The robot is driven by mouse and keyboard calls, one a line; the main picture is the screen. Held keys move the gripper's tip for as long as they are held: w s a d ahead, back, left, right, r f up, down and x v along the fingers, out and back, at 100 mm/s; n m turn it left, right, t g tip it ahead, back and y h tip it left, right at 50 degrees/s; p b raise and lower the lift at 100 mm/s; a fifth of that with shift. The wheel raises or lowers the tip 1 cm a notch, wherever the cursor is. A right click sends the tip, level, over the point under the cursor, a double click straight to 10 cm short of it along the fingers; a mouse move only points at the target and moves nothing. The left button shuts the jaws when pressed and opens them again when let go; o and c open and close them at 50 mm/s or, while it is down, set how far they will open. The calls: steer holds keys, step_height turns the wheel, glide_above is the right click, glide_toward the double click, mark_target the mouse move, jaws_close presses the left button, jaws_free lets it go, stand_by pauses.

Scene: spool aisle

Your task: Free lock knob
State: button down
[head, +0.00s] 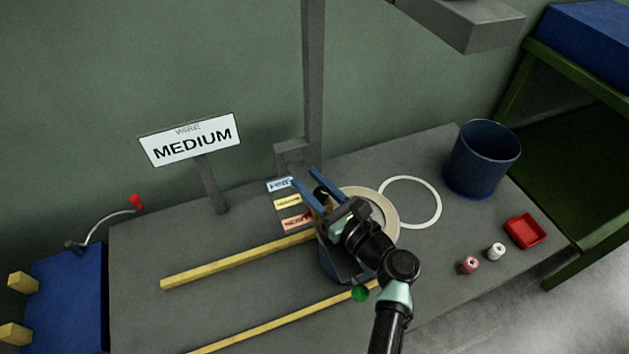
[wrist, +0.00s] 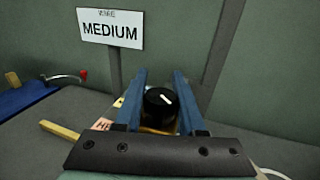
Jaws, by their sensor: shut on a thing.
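The lock knob is a black round knob (wrist: 160,103) with a white mark on its top, in the middle of the wrist view. It also shows as a small dark shape (head: 322,192) in the head view. My gripper (head: 308,180) has its two blue fingers on either side of the knob, shut on it; they show in the wrist view (wrist: 160,75) too. A cream round flange (head: 388,212) shows behind my wrist, with a blue part (head: 328,262) below it. My arm hides much of this assembly.
Yellow rails (head: 235,261) run along the grey table (head: 150,312). Coloured labels (head: 288,203) lie by the post. A MEDIUM sign (head: 190,140) stands behind. To the right are a white ring (head: 437,208), blue bin (head: 481,162), red tray (head: 524,231) and two small spools (head: 470,265).

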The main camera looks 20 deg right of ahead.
steer(key=shift+s+a+n+g+y+b, duration=0.15)
steer(key=shift+n+g+y+b, duration=0.4)
steer(key=shift+n+y, duration=0.45)
steer(key=shift+s+a+n+g+y+b, duration=0.15)
steer(key=shift+n+g+y+b, duration=0.25)
steer(key=shift+n+g+y, duration=0.6)
steer(key=shift+s+a+n+g+y+b, duration=0.15)
steer(key=shift+n+g+y+b, duration=0.35)
steer(key=shift+y, duration=0.8)
steer(key=shift+w+a, duration=0.1)
steer(key=c, duration=0.5)
jaws_free()
steer(key=v, duration=1.3)
steer(key=shift+w+f+p, duration=0.1)
steer(key=shift+p, duration=0.3)
